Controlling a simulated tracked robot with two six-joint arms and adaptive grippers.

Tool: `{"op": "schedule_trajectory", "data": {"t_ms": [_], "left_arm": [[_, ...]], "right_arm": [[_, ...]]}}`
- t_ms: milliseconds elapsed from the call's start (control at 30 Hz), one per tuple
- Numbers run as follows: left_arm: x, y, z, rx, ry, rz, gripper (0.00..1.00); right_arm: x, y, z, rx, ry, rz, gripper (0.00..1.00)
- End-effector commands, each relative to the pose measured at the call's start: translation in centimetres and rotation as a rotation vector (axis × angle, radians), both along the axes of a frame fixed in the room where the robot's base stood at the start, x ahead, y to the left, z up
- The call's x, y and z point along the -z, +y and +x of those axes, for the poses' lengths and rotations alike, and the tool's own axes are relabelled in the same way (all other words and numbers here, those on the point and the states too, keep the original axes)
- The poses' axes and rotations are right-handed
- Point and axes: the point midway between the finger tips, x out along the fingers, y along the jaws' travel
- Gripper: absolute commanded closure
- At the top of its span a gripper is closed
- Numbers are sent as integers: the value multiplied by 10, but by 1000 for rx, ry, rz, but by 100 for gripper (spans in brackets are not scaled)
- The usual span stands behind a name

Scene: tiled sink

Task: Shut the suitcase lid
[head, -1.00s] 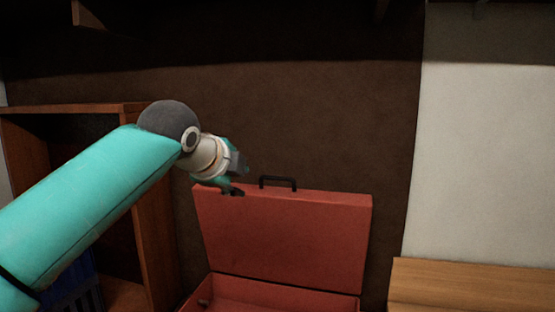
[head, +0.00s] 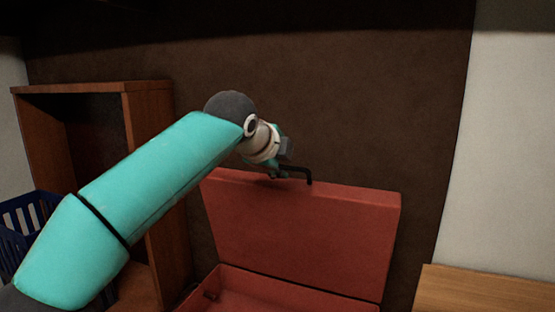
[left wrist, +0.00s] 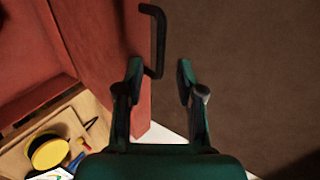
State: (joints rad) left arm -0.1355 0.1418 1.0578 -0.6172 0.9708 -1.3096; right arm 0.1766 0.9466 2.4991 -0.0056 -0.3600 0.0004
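The red suitcase stands open in the head view, its lid (head: 300,235) upright against the dark wall and its base (head: 270,290) below. A black handle (head: 309,177) is on the lid's top edge. My left gripper (head: 278,174) is at the lid's top edge and covers the handle's left part. In the left wrist view my left gripper (left wrist: 160,68) is open, its fingers apart. The handle (left wrist: 158,35) lies ahead, its lower end near the gap between the fingertips. The lid (left wrist: 100,60) is beside the left finger. Contact cannot be told. My right gripper is not in view.
A wooden cabinet (head: 140,95) stands left of the suitcase, with a blue basket (head: 22,220) beside it. A wooden surface (head: 480,290) is at lower right. The left wrist view shows a yellow round object (left wrist: 48,152) on a wooden surface.

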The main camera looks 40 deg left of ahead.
Motion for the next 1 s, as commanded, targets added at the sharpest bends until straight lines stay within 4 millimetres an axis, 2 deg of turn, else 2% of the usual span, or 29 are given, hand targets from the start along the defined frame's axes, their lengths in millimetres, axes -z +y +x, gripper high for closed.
{"op": "schedule_trajectory", "data": {"t_ms": [500, 700, 1000], "left_arm": [[29, 11, 48, 1, 1, 0, 62], [35, 12, 56, 4, 1, 0, 62], [36, 11, 58, 5, 2, 0, 62]], "right_arm": [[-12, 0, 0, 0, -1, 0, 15], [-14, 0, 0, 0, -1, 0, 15], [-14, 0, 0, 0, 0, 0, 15]]}}
